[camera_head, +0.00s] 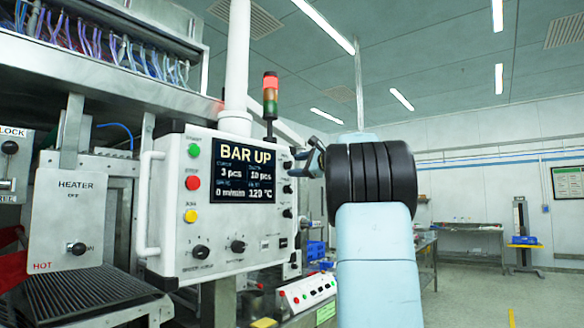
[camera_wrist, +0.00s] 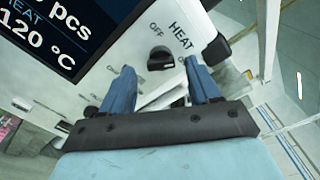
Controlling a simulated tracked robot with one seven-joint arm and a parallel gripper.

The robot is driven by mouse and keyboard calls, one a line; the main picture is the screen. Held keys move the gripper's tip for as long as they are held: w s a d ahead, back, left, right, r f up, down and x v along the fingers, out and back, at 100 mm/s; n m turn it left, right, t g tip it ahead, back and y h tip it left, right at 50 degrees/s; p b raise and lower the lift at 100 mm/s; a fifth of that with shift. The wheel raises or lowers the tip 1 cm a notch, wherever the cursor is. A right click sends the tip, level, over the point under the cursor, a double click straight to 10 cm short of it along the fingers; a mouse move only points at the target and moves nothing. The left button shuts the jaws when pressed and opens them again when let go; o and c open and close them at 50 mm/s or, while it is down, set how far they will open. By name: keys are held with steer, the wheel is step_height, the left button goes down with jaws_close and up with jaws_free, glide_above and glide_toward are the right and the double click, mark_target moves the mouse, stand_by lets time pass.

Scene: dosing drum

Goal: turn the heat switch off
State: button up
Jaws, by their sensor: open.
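The heat switch (camera_wrist: 161,60) is a black rotary knob on the pale panel beside the display, under the word HEAT. OFF is printed above it; a label at its right is partly covered by a finger. Its bar lies roughly sideways, seemingly toward that right label. My gripper (camera_wrist: 160,72) is open and empty, its blue fingers left and right of the knob in the wrist view; I cannot tell how close they are to it. In the head view my gripper (camera_head: 312,160) is at the control box's right edge, and I cannot single out the heat switch there.
The control box's display (camera_head: 245,172) reads BAR UP and 120 °C. Green, red and yellow buttons (camera_head: 192,182) line its left side. More knobs (camera_head: 287,189) sit right of the display. A HEATER plate (camera_head: 75,222) stands at left. The floor at right is open.

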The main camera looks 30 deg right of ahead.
mark_target(288, 166)
steer(key=shift+x, duration=1.3)
steer(key=c, duration=1)
